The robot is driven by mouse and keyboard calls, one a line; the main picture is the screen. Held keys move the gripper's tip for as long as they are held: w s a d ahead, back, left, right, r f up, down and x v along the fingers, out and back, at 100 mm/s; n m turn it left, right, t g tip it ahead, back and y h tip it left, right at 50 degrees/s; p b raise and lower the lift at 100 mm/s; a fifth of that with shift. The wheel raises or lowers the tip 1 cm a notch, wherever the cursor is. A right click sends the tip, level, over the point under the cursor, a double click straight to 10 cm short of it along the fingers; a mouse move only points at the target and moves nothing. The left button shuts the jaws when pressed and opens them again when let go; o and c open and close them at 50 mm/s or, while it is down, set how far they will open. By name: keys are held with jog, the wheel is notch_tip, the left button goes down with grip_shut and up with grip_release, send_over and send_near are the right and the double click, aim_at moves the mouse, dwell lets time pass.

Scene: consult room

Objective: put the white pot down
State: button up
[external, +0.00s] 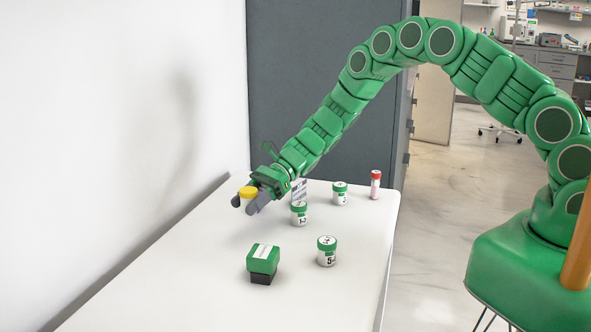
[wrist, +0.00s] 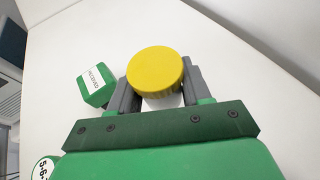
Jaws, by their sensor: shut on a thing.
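My gripper (external: 247,203) is at the far left part of the white table, near the wall. It is shut on the white pot with a yellow lid (external: 248,191). In the wrist view the yellow lid (wrist: 155,72) sits between the two grey fingers of my gripper (wrist: 160,88), and only a sliver of the white body shows below it. The pot looks roughly upright. Whether its base touches the table or hangs above it I cannot tell.
The white table (external: 190,275) is bare around the gripper's left and front. A green-and-black box (external: 263,262) stands nearer the camera.

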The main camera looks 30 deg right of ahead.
send_over(231, 241)
jog(key=shift+w+f, duration=0.1)
jog(key=shift+f, duration=4.6)
jog(key=shift+f, duration=0.15)
jog(key=o, duration=1)
jog(key=shift+r, duration=0.2)
jog(key=v, duration=1.2)
